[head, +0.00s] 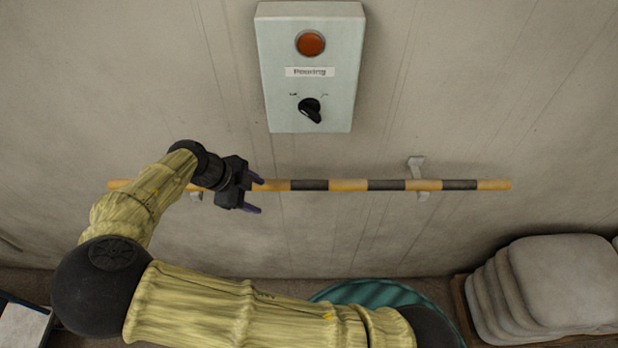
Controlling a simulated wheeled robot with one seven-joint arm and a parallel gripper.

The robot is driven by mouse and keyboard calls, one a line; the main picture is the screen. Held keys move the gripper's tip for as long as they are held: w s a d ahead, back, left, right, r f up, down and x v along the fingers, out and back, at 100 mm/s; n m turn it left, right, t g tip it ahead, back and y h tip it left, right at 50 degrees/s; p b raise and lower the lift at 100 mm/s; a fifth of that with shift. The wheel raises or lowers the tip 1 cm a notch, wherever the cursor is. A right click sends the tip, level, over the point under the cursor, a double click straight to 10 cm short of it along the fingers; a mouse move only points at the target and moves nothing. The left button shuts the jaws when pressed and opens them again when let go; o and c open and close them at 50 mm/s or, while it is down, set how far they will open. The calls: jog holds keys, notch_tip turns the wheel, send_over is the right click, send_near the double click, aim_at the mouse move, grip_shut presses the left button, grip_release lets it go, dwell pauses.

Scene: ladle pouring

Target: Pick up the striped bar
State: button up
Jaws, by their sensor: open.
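The striped bar (387,185) is a long rod with orange-yellow and black bands. It lies level across the wall in the head view, resting on brackets, with one bracket (417,168) showing right of centre. My gripper (257,195) is in front of the left half of the bar, its purple-tipped fingers apart and pointing right. One fingertip appears over or near the bar's line and the other below it. I cannot tell the depth between the fingers and the bar. My arm and wrist hide part of the bar's left stretch; its left end shows beyond the arm.
A grey control box (311,75) with an orange button and black knob is on the wall above the bar. Stacked grey sacks (560,285) lie on a pallet at lower right. A teal ribbed round thing (375,292) is at bottom centre, partly behind my arm.

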aim_at(297, 186)
jog(key=shift+w, duration=0.25)
jog(key=shift+s, duration=0.1)
jog(key=w+d, duration=0.1)
jog(key=d, duration=0.1)
jog(key=w+d+p, duration=0.1)
jog(key=d, duration=0.2)
jog(key=w+d+p, duration=0.1)
jog(key=d, duration=0.2)
jog(key=shift+d, duration=0.25)
